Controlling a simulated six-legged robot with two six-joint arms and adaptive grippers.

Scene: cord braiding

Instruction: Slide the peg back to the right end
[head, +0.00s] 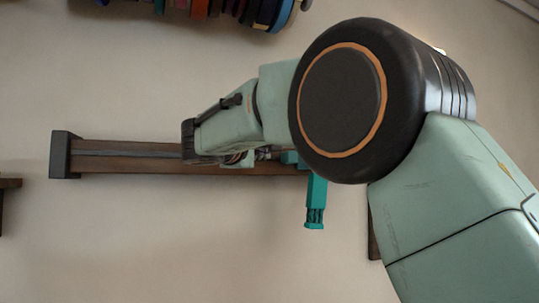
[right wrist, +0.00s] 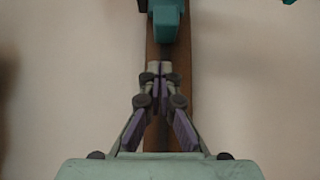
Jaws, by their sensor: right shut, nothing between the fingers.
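A dark brown rail (head: 120,157) with a grey strip along it runs level across the pale wall, with a black block (head: 62,155) at its left end. A teal peg (head: 316,200) sits on the rail and hangs below it; my arm partly covers it. My right gripper (head: 268,154) is over the rail just left of the peg, its fingers pointing right along the rail. In the right wrist view the shut fingers (right wrist: 155,68) are empty, and a small gap shows between their tips and the teal peg (right wrist: 166,22). The rail's right end is hidden behind my arm.
A row of coloured, rounded items (head: 235,10) hangs at the top. A brown ledge (head: 8,184) shows at the left edge. A dark brown upright piece (head: 373,238) shows partly behind my arm.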

